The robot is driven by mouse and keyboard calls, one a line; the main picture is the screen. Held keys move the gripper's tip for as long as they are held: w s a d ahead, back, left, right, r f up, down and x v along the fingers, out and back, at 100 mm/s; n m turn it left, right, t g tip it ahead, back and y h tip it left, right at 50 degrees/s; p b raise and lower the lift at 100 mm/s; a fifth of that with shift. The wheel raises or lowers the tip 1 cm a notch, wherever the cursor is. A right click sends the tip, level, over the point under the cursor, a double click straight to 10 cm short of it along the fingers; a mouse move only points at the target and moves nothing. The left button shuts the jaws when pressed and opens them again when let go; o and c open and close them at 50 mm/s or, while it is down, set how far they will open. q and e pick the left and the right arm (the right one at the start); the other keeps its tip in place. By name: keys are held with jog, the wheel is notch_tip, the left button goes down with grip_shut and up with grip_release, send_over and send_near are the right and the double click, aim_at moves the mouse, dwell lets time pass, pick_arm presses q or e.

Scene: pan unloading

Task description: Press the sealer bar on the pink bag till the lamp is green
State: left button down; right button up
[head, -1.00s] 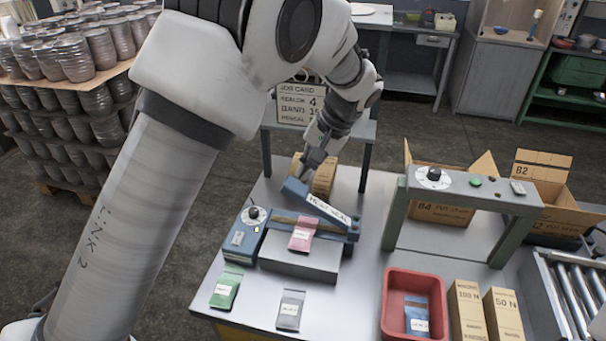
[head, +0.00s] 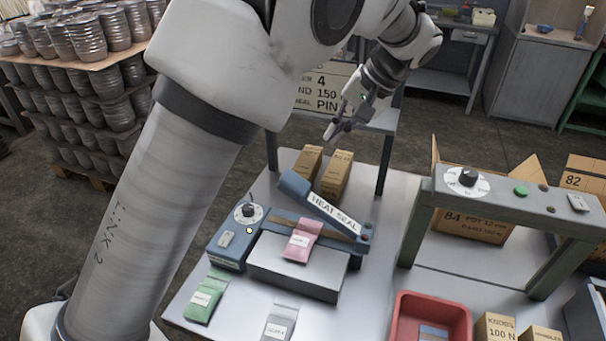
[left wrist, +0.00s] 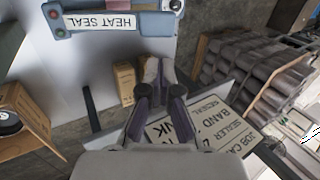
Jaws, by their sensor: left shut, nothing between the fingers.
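The blue heat sealer (head: 228,252) stands on the table with a dial on its left end. Its blue sealer bar (head: 332,212), labelled HEAT SEAL, is tilted up at its left end; it also shows in the left wrist view (left wrist: 118,22). The pink bag (head: 299,243) lies on the sealer's grey block, its upper end by the brown strip under the bar. A small lamp (head: 249,230) beside the dial looks pale yellow. My left gripper (head: 333,134) is shut and empty, behind and above the bar, apart from it; its fingers show in the left wrist view (left wrist: 158,68).
Two brown boxes (head: 334,176) stand behind the sealer. A green bag (head: 207,297) and a grey bag (head: 280,325) lie in front. A red bin (head: 398,318) and a grey frame (head: 412,225) with dial and button are to the right. A job card (head: 322,88) stands behind.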

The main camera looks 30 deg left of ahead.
aim_at(294, 180)
pick_arm(q)
jog(key=p+x, duration=0.1)
jog(key=x, duration=0.3)
jog(key=p+x, duration=0.1)
jog(key=x, duration=0.3)
jog(key=p+x, duration=0.2)
jog(key=x, duration=0.2)
jog(key=shift+s+a+f, duration=0.25)
jog(key=shift+s+a, duration=0.05)
jog(key=shift+a+f, duration=0.25)
jog(key=shift+f, duration=0.3)
jog(key=shift+f, duration=0.1)
